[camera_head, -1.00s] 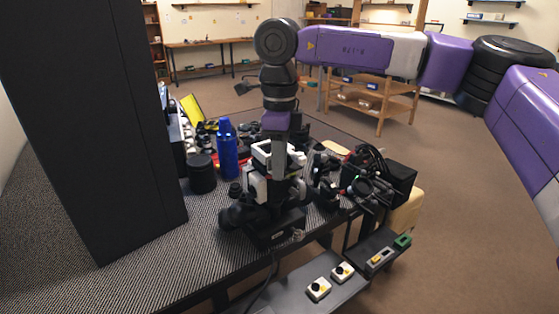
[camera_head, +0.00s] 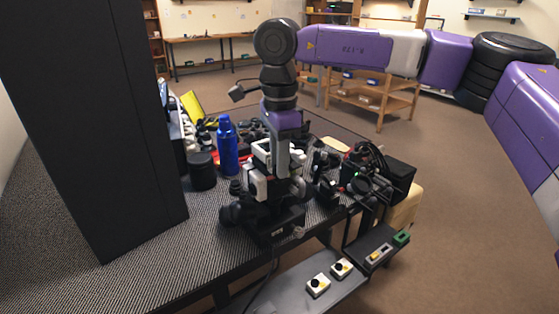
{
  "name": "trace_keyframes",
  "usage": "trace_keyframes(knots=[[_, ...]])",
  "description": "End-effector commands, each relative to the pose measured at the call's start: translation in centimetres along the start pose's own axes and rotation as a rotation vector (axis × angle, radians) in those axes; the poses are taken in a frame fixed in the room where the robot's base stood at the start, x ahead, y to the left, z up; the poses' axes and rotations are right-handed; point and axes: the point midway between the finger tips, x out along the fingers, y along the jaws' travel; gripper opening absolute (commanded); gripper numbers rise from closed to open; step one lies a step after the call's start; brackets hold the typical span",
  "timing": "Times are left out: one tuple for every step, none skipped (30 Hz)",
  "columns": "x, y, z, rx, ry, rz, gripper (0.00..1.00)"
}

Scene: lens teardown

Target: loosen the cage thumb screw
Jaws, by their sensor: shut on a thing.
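My gripper (camera_head: 277,165) points down at the middle of the table, over a black camera-like assembly (camera_head: 262,212) with a white part near its top. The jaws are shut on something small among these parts. The thumb screw and the cage cannot be made out clearly; the gripper and wrist cover that spot. A small silvery knob (camera_head: 298,232) shows at the lower right of the assembly's base.
A blue bottle (camera_head: 227,148) and a black cylinder (camera_head: 202,172) stand left of the assembly. A tall black panel (camera_head: 90,120) blocks the left. Cabled gear (camera_head: 370,178) crowds the right. A lower shelf (camera_head: 300,291) carries small switch boxes (camera_head: 318,285).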

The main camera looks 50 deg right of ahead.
Motion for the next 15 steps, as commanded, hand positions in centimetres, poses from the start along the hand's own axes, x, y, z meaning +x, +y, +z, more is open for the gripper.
trace_keyframes(knots=[[-0.13,-0.08,0.11,-0.003,-0.003,-0.004,0.00],[-0.13,-0.08,0.11,-0.004,-0.003,-0.004,0.00],[-0.13,-0.08,0.11,-0.004,-0.003,-0.004,0.00],[-0.13,-0.08,0.11,-0.004,-0.003,-0.004,0.00],[-0.13,-0.08,0.11,-0.004,-0.003,-0.004,0.00],[-0.13,-0.08,0.11,-0.004,-0.003,-0.004,0.00],[-0.13,-0.08,0.11,-0.003,-0.003,-0.004,0.00],[-0.13,-0.08,0.11,-0.003,-0.003,-0.004,0.00],[-0.13,-0.08,0.11,-0.003,-0.003,-0.004,0.00],[-0.13,-0.07,0.11,-0.003,-0.003,-0.004,0.00],[-0.13,-0.07,0.12,-0.003,-0.003,-0.004,0.31],[-0.12,-0.07,0.11,-0.003,-0.003,-0.003,0.39],[-0.11,-0.06,0.10,-0.003,-0.002,-0.003,0.45],[-0.10,-0.06,0.09,-0.003,-0.002,-0.003,0.47],[-0.09,-0.05,0.08,-0.002,-0.002,-0.002,0.47]])
